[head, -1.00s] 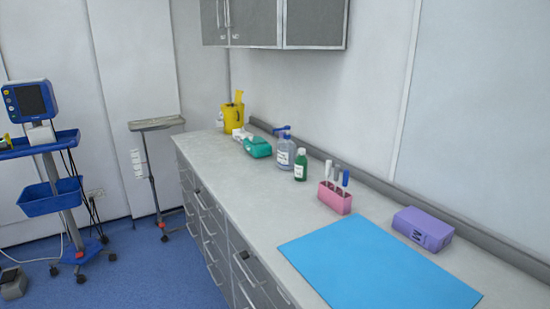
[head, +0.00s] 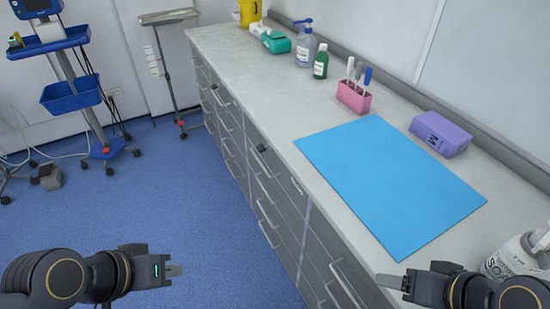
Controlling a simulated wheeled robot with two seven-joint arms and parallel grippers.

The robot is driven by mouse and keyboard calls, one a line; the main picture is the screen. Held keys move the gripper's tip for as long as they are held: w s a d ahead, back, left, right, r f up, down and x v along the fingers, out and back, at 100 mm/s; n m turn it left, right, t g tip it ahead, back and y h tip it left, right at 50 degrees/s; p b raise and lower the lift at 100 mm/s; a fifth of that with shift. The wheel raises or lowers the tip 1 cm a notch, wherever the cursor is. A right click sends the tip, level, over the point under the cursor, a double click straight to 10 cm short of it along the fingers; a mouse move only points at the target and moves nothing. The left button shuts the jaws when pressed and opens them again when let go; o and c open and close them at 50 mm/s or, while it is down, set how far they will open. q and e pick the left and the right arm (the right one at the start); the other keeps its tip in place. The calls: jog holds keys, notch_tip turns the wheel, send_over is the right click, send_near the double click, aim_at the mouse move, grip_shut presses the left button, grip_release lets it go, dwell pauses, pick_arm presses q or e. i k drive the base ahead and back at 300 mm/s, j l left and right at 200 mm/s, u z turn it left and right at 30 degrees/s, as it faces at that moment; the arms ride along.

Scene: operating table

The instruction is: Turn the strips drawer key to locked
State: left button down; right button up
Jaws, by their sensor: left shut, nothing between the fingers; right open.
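The grey drawer cabinet (head: 262,190) runs under the counter, with several drawers and pale bar handles. A small dark lock or key piece (head: 262,147) sits at the top of one drawer column, and a similar dark piece (head: 214,87) shows further back. I cannot read which drawer is for strips or how either key is turned. My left gripper (head: 178,270) is shut and empty over the blue floor, left of the cabinet and apart from it. My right gripper (head: 388,281) is open and empty by the near front edge of the counter.
On the counter (head: 270,115) are a blue mat (head: 390,180), a purple box (head: 440,134), a pink tube holder (head: 353,97) and bottles.

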aim_at(260, 148)
jog(key=i+j+u, duration=0.3)
jog(key=u, duration=0.15)
jog(key=i+j+u, duration=0.15)
jog(key=i+u, duration=0.3)
jog(key=i, duration=0.1)
